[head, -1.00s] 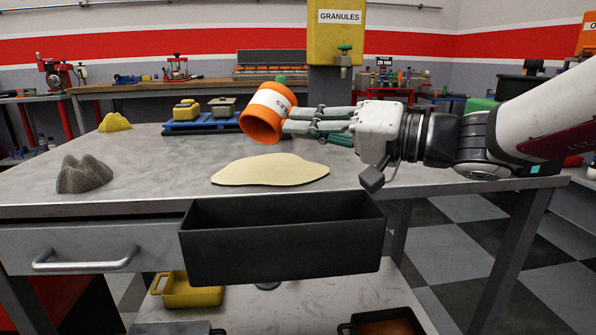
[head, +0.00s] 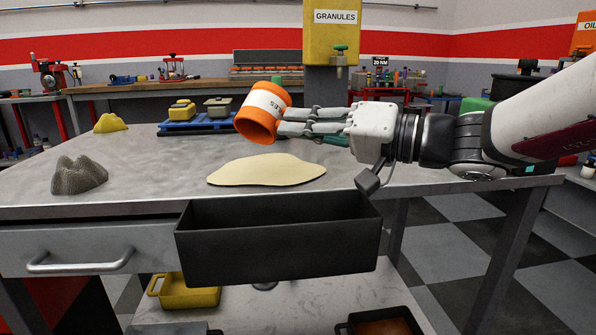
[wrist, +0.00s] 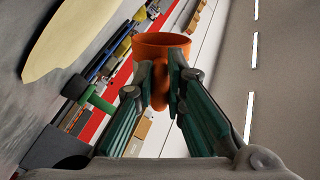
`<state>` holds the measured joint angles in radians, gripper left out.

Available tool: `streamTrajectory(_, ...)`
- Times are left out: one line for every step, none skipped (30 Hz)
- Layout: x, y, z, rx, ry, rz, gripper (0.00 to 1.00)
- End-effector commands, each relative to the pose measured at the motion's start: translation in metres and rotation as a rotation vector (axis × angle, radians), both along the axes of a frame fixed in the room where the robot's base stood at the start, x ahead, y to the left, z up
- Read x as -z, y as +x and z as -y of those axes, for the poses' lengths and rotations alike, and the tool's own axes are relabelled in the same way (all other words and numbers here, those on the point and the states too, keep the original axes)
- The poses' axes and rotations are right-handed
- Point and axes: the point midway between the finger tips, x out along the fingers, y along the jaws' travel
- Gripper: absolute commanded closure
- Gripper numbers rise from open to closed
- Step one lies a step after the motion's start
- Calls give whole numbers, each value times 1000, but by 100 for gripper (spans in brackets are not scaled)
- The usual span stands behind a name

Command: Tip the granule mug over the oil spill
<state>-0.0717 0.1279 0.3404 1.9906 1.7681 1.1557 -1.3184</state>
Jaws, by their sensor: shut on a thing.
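The granule mug (head: 264,110) is orange with a white lettered band. It is tilted in the air above the workbench, its mouth facing down and to the left. My gripper (head: 291,123) is shut on the mug from its right side; the wrist view also shows the mug (wrist: 163,42) between the fingers. The oil spill itself cannot be made out. A flat pale tan patch (head: 266,171) lies on the bench below the mug, and it also shows in the wrist view (wrist: 75,38). The mug's inside is dark, and I cannot tell whether granules remain in it.
A black open bin (head: 277,250) is in front of the bench edge. A grey mesh-like heap (head: 79,176) and a yellow lump (head: 111,122) are on the left. A blue pallet (head: 196,127) with small boxes stands behind. A yellow GRANULES dispenser (head: 331,40) is at the back.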

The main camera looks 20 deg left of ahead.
Motion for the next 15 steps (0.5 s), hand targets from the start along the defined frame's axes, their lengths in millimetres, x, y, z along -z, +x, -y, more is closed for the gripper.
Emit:
streamTrajectory(0, 0, 0, 0, 0, 4, 100)
streamTrajectory(0, 0, 0, 0, 0, 7, 100)
streamTrajectory(0, 0, 0, 0, 0, 10, 100)
streamTrajectory(0, -1, 0, 0, -1, 12, 100)
streamTrajectory(0, -1, 0, 0, -1, 14, 100)
streamTrajectory(0, -1, 0, 0, -1, 17, 100)
streamTrajectory(0, -1, 0, 0, 0, 19, 100)
streamTrajectory(0, -1, 0, 0, 0, 22, 100)
streamTrajectory(0, -1, 0, 0, 0, 25, 100)
streamTrajectory(0, -1, 0, 0, -1, 27, 100)
streamTrajectory(0, -1, 0, 0, -1, 29, 100)
streamTrajectory(0, -1, 0, 0, -1, 33, 100)
streamTrajectory(0, -2, 0, 0, -1, 35, 100)
streamTrajectory(0, -2, 0, 0, -1, 38, 100)
streamTrajectory(0, -2, 0, 0, -1, 38, 100)
